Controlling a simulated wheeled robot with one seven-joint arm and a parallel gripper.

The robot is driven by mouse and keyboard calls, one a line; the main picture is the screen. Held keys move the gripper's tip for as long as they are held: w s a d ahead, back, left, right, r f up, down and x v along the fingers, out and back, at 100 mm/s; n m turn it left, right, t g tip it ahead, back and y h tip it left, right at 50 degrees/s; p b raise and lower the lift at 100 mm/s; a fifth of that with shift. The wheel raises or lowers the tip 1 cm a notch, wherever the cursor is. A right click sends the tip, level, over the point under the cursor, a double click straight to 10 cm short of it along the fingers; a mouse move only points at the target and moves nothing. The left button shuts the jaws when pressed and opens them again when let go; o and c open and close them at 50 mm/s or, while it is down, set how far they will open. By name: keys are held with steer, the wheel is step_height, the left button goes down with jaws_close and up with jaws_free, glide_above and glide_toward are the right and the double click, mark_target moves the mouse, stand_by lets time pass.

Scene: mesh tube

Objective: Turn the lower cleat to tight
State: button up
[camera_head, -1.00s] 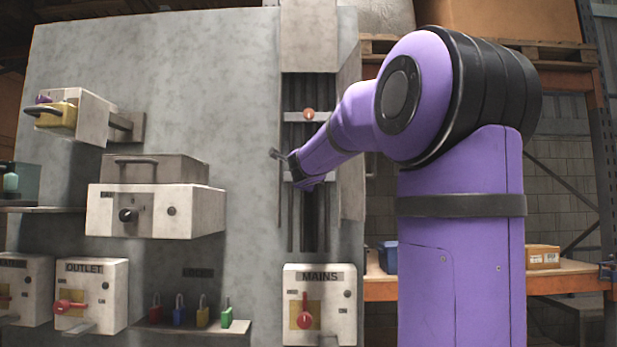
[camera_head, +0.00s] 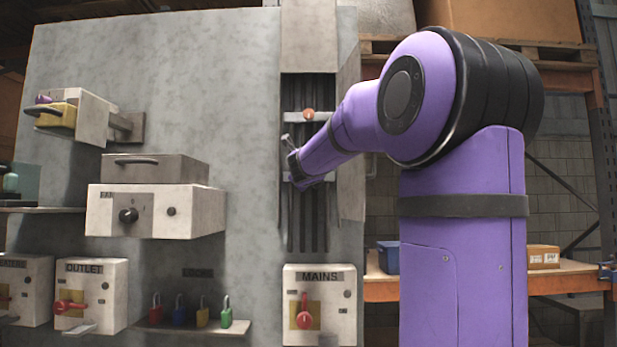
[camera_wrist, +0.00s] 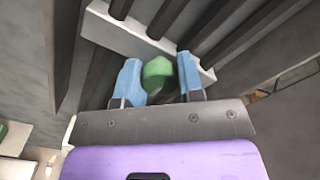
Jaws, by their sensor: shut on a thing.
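My gripper (camera_wrist: 159,70) has its two blue fingers on either side of a green knob in the wrist view and is shut on it. The knob belongs to the lower cleat (camera_wrist: 157,78). A pale crossbar (camera_wrist: 115,33) lies behind it, slanted in the picture, across dark vertical slats. In the head view my gripper (camera_head: 292,165) is at the slatted channel, and the lower cleat is mostly hidden behind it. The upper cleat (camera_head: 308,114), with an orange knob on a pale bar, is above my gripper.
The channel's side panel (camera_head: 350,150) stands just right of my wrist. A MAINS box (camera_head: 320,300) with a red handle is below. A grey-white box (camera_head: 155,212) with a black knob juts out at left. Several padlocks stand on a shelf (camera_head: 190,327). The board (camera_head: 230,90) beside the channel is bare.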

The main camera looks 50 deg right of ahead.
steer(key=shift+f, duration=0.1)
steer(key=o, duration=0.9)
steer(key=v, duration=1.1)
